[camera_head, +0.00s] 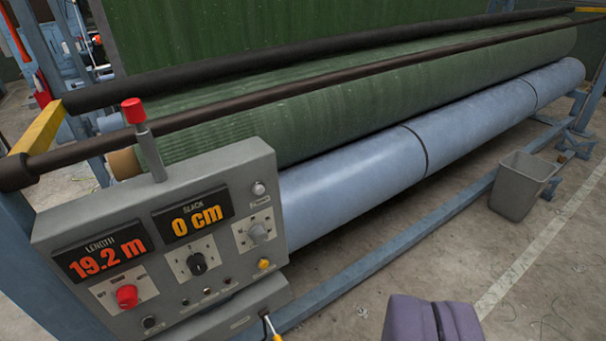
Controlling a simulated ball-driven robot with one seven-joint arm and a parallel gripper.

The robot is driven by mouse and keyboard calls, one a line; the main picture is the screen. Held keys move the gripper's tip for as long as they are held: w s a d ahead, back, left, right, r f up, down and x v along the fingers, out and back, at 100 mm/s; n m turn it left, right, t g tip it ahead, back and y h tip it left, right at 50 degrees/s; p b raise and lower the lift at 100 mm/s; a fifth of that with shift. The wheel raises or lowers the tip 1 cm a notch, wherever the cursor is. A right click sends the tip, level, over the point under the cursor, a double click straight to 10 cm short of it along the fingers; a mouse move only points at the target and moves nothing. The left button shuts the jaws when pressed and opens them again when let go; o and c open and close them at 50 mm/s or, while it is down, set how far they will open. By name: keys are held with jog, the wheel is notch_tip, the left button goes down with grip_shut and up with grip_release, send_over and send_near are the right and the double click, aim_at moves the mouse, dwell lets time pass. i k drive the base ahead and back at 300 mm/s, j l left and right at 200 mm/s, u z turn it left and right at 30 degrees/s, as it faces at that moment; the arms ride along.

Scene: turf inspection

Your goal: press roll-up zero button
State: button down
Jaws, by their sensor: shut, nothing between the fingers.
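The grey control panel (150,245) stands at the lower left, tilted in view. Its displays read LENGTH 19.2 m (100,258) and SLACK 0 cm (193,214). It carries a pale round button (258,188) at upper right, a red knob (127,296), a black knob (197,264), a grey knob (257,233), a yellow button (264,264) and a dark button (149,322). The small labels are unreadable, so I cannot tell which is roll-up zero. My purple gripper (436,308) is shut and empty at bottom centre-right, apart from the panel.
A green turf roll (400,105) rests above a blue roller (355,180), with dark bars above. A red-topped lever (143,130) rises behind the panel. A grey bin (522,185) stands right. The right floor is mostly clear.

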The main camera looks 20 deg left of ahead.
aim_at(259, 188)
jog(key=i+j, duration=0.15)
jog(key=j, duration=0.2)
jog(key=i+j+z, duration=0.15)
jog(key=j, duration=0.2)
jog(key=i+j, duration=0.15)
jog(key=j, duration=0.2)
jog(key=i+j+z, duration=0.1)
jog(key=j, duration=0.25)
jog(key=i, duration=0.05)
